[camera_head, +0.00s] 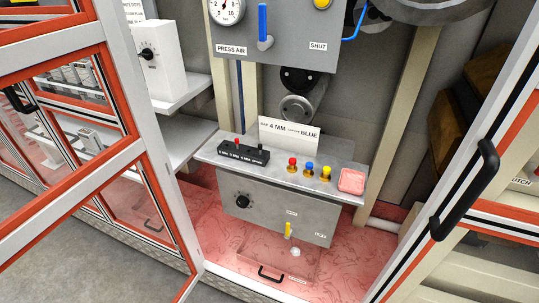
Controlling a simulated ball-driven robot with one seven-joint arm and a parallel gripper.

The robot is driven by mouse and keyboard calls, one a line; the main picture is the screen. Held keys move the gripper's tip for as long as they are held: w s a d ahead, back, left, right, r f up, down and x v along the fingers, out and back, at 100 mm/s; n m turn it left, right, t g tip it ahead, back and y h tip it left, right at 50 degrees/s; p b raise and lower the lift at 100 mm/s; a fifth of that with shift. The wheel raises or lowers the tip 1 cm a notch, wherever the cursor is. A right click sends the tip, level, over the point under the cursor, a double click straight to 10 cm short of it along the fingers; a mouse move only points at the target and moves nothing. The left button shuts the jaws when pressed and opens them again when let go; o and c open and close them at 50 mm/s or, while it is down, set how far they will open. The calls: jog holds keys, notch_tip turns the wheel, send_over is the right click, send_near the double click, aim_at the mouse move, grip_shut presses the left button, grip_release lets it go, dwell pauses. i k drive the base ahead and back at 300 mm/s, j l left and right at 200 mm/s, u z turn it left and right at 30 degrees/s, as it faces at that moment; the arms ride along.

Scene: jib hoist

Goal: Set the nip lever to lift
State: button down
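A small yellow lever (288,230) stands upright on the front of the lower grey box (265,213). A label at its top (291,213) is too small to read surely, and a label that seems to read LIFT (320,234) is to its right. The lever points up toward the top label, not toward the LIFT label. A pale round knob or spot (295,252) is just below it. My gripper is not in view.
Open orange-and-white framed doors flank the bay; the right one has a black handle (465,190). Above are a blue lever (264,24), a gauge (227,10) and a shelf with red, blue and yellow knobs (309,169). A black dial (243,201) is left of the yellow lever.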

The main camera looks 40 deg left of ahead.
aim_at(289, 230)
jog(key=i+j+u, duration=0.15)
jog(key=i+u, duration=0.85)
jog(key=u, duration=0.55)
jog(key=i+j, duration=0.05)
